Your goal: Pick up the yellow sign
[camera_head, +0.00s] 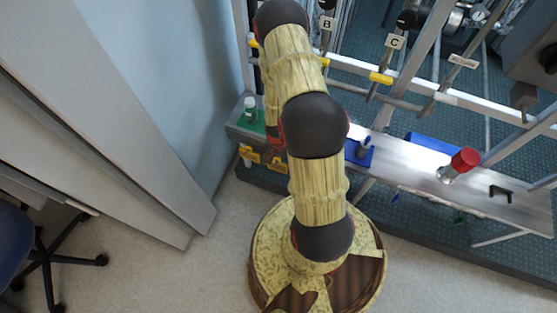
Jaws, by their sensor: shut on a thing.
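Small yellow signs with dark marks hang at the front edge of the left end of the bench, one yellow sign (249,154) at the left and another yellow piece (275,163) beside it, partly behind my arm. I cannot tell which of them is the task's sign. My arm rises from its round base, bends at the top and comes down behind itself toward these signs. My gripper is hidden behind my own arm links, so its fingers and any contact with a sign do not show.
Metal frame bars with tags B and C stand behind. Grey cabinets (110,110) and an office chair (50,255) are left. The floor between is clear.

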